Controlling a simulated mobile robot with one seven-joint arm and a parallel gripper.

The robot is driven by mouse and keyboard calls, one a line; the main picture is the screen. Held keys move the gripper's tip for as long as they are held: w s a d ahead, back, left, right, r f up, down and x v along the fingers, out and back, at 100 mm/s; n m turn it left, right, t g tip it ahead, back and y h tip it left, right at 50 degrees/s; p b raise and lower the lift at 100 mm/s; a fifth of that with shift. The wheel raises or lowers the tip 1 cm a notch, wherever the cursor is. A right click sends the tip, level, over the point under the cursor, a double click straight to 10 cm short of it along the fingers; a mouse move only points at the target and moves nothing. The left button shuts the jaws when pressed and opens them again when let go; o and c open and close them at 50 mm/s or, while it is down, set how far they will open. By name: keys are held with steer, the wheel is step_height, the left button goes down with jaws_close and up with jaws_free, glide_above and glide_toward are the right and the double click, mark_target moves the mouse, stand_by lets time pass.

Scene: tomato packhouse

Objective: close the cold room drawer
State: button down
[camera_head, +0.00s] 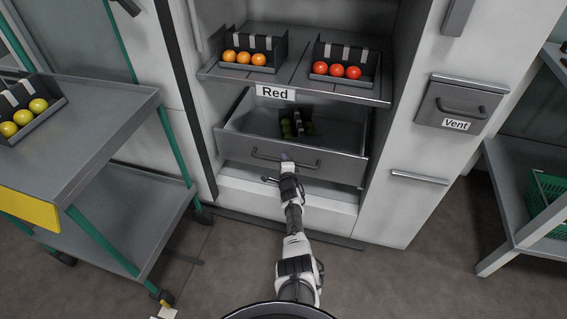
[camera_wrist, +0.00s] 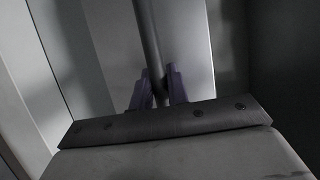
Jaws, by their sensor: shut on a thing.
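The cold room drawer (camera_head: 237,147) is a grey drawer below the shelf labelled "Red" and stands pulled out. Inside it is a dark tray (camera_head: 298,127) with green fruit, partly hidden. A dark bar handle (camera_head: 262,157) runs across the drawer front. My gripper (camera_head: 287,158) is at the middle of this handle. In the wrist view, the purple fingers of my gripper (camera_wrist: 159,88) are shut on the handle bar (camera_wrist: 147,35), one finger on each side.
Above the drawer, a shelf (camera_head: 215,72) holds a tray of orange tomatoes (camera_head: 244,58) and a tray of red ones (camera_head: 337,70). A "Vent" box (camera_head: 472,88) is on the right door. A trolley (camera_head: 95,105) stands left, a rack (camera_head: 515,190) right. Floor in front is clear.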

steer(key=c, duration=1.4)
jaws_free()
steer(key=shift+w+d+r, duration=0.1)
steer(key=shift+w, duration=0.1)
steer(key=shift+o, duration=0.2)
steer(key=shift+s+d+r+p, duration=0.1)
steer(key=shift+s+r+p, duration=0.1)
steer(key=shift+s+p, duration=0.35)
steer(key=s+r+p, duration=0.2)
steer(key=s+p, duration=0.7)
steer(key=s, duration=0.3)
steer(key=shift+s+d, duration=0.3)
steer(key=shift+d, duration=0.15)
